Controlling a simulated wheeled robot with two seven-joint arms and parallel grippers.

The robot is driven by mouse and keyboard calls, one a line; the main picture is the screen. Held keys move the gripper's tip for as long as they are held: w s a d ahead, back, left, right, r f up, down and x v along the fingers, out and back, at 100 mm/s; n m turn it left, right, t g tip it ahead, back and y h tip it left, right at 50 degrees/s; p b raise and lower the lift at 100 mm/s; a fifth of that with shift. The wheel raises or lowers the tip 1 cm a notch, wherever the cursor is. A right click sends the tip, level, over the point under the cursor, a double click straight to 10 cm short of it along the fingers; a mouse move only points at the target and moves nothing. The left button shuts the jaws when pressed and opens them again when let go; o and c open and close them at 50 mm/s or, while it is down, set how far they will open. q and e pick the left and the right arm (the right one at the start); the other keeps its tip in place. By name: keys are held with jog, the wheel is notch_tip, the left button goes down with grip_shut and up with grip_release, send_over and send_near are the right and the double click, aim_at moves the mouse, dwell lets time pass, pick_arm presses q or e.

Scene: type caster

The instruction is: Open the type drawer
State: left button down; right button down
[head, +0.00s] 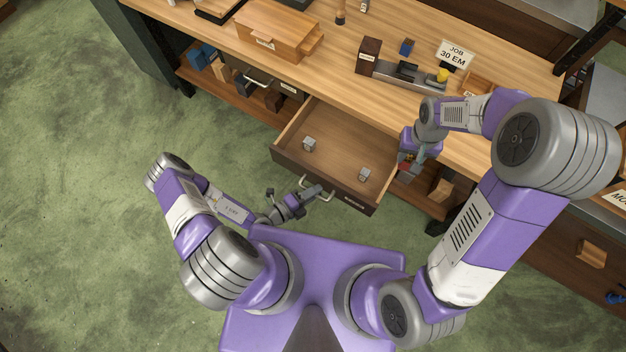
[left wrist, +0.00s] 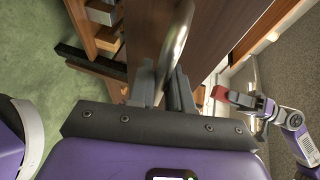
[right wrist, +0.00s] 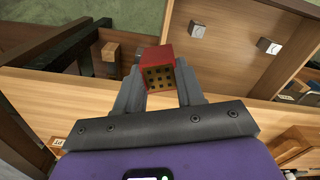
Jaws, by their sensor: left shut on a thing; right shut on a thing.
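The type drawer (head: 345,145) is pulled out from under the bench, and its inside shows. It has a curved metal handle (head: 329,196) on its front. My left gripper (head: 320,191) is shut on this handle; the bar (left wrist: 181,40) passes between its fingers in the left wrist view. My right gripper (head: 405,163) is over the drawer's right side, shut on a red block with a grid of dark holes (right wrist: 160,70). The block also shows in the left wrist view (left wrist: 220,93). Two small grey cubes (head: 309,144) (head: 364,174) lie apart in the drawer.
The wooden bench (head: 330,75) carries a wooden box (head: 275,30), a dark block (head: 369,55), a metal tool with a yellow knob (head: 410,75) and a "JOB 30 EM" sign (head: 455,55). Open green floor (head: 90,200) lies to the left.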

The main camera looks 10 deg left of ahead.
pick_arm(q)
jog(key=c, duration=1.1)
grip_release()
jog(key=shift+a, duration=0.1)
pick_arm(e)
jog(key=shift+r+p, duration=0.4)
jog(key=shift+r, duration=0.05)
pick_arm(q)
jog(key=v, duration=1.2)
